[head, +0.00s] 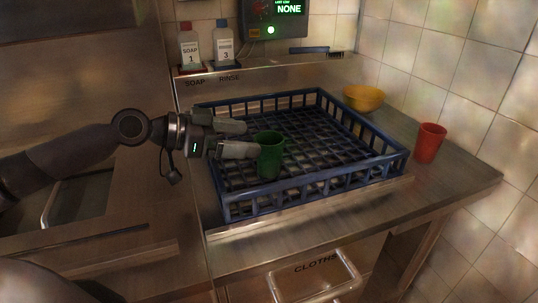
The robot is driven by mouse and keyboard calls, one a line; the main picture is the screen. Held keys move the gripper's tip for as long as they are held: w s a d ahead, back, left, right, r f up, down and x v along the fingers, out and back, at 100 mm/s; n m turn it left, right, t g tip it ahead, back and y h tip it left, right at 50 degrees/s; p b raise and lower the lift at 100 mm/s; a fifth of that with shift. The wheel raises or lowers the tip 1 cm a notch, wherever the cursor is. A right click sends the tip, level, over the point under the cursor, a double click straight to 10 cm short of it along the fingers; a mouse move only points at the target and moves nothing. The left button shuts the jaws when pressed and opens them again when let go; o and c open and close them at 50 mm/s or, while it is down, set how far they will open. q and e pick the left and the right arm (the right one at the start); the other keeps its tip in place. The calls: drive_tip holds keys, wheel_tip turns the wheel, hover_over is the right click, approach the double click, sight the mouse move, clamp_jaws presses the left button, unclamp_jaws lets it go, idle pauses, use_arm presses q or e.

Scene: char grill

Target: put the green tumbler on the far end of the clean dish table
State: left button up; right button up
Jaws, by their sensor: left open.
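The green tumbler (270,156) stands upright in the left front part of a blue dish rack (308,203). My left gripper (251,139) comes in from the left over the rack's left side. It is open, with its fingertips close to the tumbler's left side and rim. I cannot tell whether a finger touches the tumbler. The metal dish table (452,178) is under the rack and extends to the right. My right gripper is not in view.
A red tumbler (430,143) and a yellow bowl (363,98) stand on the table right of the rack. Soap (190,52) and rinse (225,50) bottles stand on the back ledge beside a control box (271,18). The table's front right corner is bare. A tiled wall bounds the right.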

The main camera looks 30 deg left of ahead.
sight(262, 141)
use_arm(q)
drive_tip(key=shift+w+d+f+p, duration=0.1)
drive_tip(key=shift+w+d+p, duration=0.35)
drive_tip(key=shift+f+p+x, duration=0.1)
drive_tip(key=shift+p+x, duration=0.25)
drive_tip(key=shift+x, duration=0.6)
drive_tip(key=shift+f+p+x, duration=0.15)
drive_tip(key=shift+p+x, duration=0.2)
drive_tip(key=shift+x, duration=0.65)
drive_tip(key=shift+s+a, duration=0.1)
drive_tip(key=shift+s, duration=0.05)
drive_tip(key=c, duration=1.2)
drive_tip(key=shift+c, duration=0.2)
